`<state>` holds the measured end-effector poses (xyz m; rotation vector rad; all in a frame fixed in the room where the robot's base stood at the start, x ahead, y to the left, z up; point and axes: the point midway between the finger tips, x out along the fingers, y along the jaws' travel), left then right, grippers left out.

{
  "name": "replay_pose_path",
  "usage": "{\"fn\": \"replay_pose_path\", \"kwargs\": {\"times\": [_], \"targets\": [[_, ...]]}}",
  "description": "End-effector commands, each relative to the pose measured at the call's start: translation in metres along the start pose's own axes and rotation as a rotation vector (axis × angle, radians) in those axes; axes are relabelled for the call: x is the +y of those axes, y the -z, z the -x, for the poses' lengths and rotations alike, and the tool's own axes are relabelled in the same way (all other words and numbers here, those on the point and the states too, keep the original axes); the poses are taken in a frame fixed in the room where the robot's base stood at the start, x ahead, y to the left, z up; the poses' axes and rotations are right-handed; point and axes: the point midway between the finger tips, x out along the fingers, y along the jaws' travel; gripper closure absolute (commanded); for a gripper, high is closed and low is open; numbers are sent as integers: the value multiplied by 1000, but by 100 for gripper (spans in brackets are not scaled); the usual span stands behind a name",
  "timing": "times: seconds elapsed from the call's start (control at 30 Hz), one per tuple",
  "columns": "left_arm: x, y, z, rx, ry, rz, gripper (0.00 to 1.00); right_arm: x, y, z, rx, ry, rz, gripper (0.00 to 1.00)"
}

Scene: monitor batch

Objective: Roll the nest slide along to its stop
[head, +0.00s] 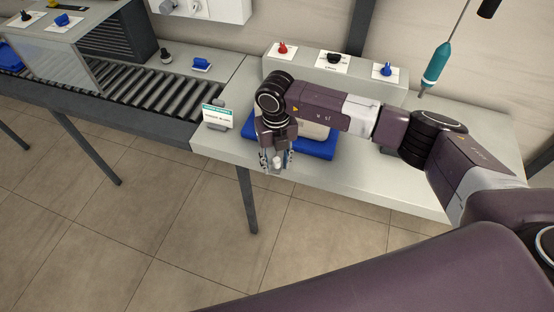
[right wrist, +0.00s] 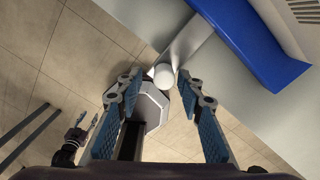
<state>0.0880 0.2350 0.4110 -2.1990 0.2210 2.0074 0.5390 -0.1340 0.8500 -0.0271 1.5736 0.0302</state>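The nest slide (head: 316,150) is a blue plate on the grey bench top, with a pale rounded part on it partly hidden behind my right arm. In the right wrist view its blue edge (right wrist: 250,45) shows at upper right, with a grey bar and a white ball knob (right wrist: 164,75) sticking out past the bench edge. My right gripper (head: 275,162) is at the bench's front edge, pointing down. Its fingers (right wrist: 158,88) stand apart either side of the knob, with gaps visible. My left gripper (right wrist: 86,124) shows small at lower left in the right wrist view, fingers apart and empty.
A ledge (head: 410,92) behind the slide carries red, black and blue knobs on cards. A small sign (head: 217,117) stands left of the slide. A roller conveyor (head: 160,94) runs to the left. A teal screwdriver (head: 435,65) hangs at upper right. Open floor lies in front.

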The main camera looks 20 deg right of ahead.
Motion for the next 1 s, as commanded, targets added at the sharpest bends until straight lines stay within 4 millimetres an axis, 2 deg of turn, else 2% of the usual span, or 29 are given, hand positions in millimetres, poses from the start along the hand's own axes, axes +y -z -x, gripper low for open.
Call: {"fn": "replay_pose_path", "kwargs": {"times": [0.23, 0.37, 0.8, 1.0], "targets": [[-1, 1, 0, 2, 1, 0, 60, -1, -1, 1, -3, 2, -2, 65], [-1, 1, 0, 2, 1, 0, 60, -1, -2, 12, -5, 1, -1, 65], [0, 1, 0, 2, 0, 0, 60, 0, -1, 98, -5, 2, 0, 65], [0, 1, 0, 2, 0, 0, 60, 0, 0, 118, -3, 1, -1, 65]]}}
